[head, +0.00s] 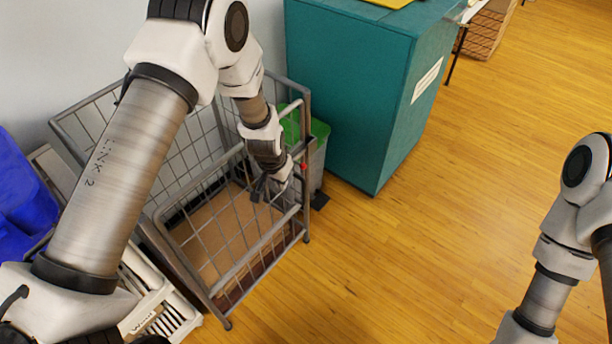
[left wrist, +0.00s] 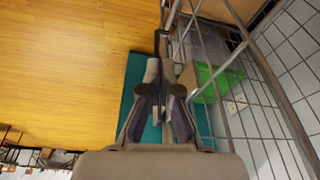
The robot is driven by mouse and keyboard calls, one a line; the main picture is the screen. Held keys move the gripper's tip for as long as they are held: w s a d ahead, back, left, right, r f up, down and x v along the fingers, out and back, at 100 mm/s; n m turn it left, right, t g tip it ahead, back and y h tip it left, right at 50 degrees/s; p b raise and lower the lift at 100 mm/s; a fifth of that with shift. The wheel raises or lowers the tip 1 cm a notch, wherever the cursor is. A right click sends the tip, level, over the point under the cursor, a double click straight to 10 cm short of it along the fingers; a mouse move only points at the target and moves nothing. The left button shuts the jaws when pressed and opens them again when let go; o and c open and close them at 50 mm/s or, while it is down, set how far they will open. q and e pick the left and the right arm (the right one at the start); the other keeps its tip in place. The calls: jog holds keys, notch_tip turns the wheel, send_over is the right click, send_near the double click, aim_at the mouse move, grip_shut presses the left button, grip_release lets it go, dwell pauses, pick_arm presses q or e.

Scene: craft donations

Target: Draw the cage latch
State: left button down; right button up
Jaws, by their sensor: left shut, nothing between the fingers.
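The grey wire cage (head: 237,262) stands on the floor left of centre, with its mesh front gate facing me. My left gripper (head: 266,188) reaches down to the gate's upper right part, beside its right post. In the left wrist view, the fingers of my left gripper (left wrist: 165,78) are together with nothing between them, close beside the cage bars (left wrist: 206,62). A small red part (head: 304,165) shows on the right post. A dark bar end shows just past the fingertips in the wrist view. I cannot tell which of these is the latch. My right gripper is out of view.
A teal cabinet (head: 352,95) stands right behind the cage. A green-lidded bin (head: 318,133) is between them. Brown cardboard (head: 214,232) lies inside the cage. Blue bags (head: 22,190) and white crates (head: 165,310) are at left.

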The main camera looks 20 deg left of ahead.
pick_arm(q)
jog(key=w+d+r+m+t+b, duration=0.1)
jog(key=w+d+r+b, duration=0.1)
jog(key=w+r, duration=0.65)
jog(key=x, duration=1.2)
jog(key=shift+w+d+h, duration=0.2)
jog(key=shift+w+h, duration=0.2)
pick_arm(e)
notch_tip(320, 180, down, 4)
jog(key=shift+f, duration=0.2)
pick_arm(q)
jog(key=shift+f, duration=0.15)
